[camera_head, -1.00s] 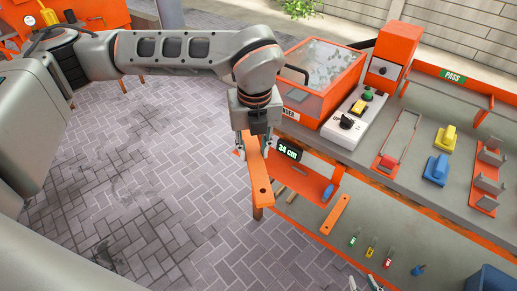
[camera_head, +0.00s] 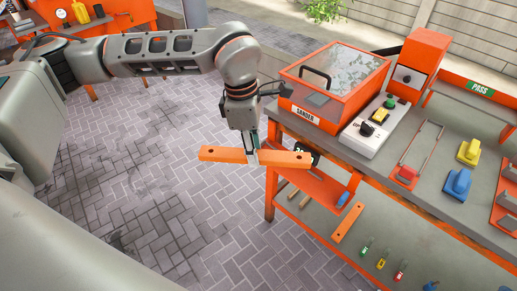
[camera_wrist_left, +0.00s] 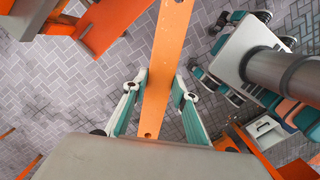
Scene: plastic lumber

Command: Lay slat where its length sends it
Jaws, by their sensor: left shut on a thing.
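My left gripper (camera_head: 251,157) is shut on an orange slat (camera_head: 222,154), gripped near its middle. The slat lies level and crosswise in the head view, in the air at the left end of the workbench. In the left wrist view the slat (camera_wrist_left: 163,55) runs lengthwise between the two green-sided fingers, with a small hole near its near end. A dark length display (camera_head: 302,149) is mostly hidden behind the slat's right end. My right gripper is not in view.
The bench top (camera_head: 417,190) carries a sander (camera_head: 330,85), a button panel (camera_head: 372,130), a red-based holder (camera_head: 406,174), yellow and blue blocks and a PASS frame (camera_head: 481,89). Small coloured tools lie on the lower shelf. The paved floor (camera_head: 170,215) to the left is clear.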

